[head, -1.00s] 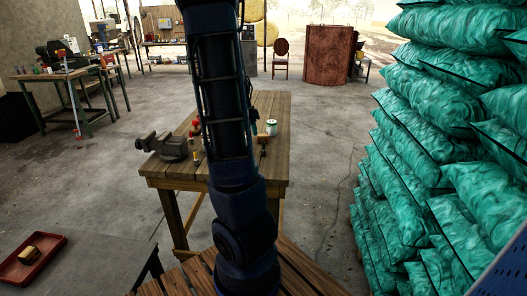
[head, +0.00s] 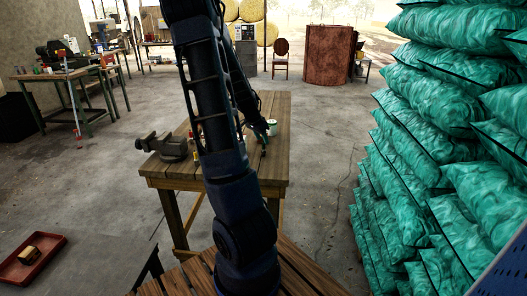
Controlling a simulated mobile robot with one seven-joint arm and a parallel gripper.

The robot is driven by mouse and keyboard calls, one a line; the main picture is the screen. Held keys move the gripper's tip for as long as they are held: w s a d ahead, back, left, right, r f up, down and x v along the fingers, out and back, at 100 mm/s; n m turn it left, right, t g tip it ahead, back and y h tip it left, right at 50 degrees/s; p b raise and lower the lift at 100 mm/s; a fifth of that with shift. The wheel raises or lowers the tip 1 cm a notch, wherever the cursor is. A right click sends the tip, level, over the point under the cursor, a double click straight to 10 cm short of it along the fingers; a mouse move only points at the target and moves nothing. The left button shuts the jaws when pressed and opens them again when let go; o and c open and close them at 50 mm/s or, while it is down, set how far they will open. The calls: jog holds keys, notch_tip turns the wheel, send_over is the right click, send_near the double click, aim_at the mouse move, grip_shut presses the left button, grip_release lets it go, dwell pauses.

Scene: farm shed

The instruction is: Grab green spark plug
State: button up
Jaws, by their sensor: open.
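My gripper (head: 265,135) reaches over the far right part of the wooden workbench (head: 235,170). It is small and dark in the head view, beside a white and green can (head: 273,127). The jaws are open, and I see nothing held in them. I cannot make out a green spark plug. It may be too small to tell or hidden behind my arm.
A grey vise (head: 163,146) is at the bench's left edge. A small yellow item (head: 196,156) lies near my arm. Green sacks (head: 440,130) are stacked at the right. A red tray (head: 33,262) is at lower left.

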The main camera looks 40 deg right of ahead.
aim_at(263, 143)
jog(key=shift+w+x, duration=0.2)
jog(key=shift+x, duration=2.4)
jog(key=shift+a, duration=0.15)
grip_shut()
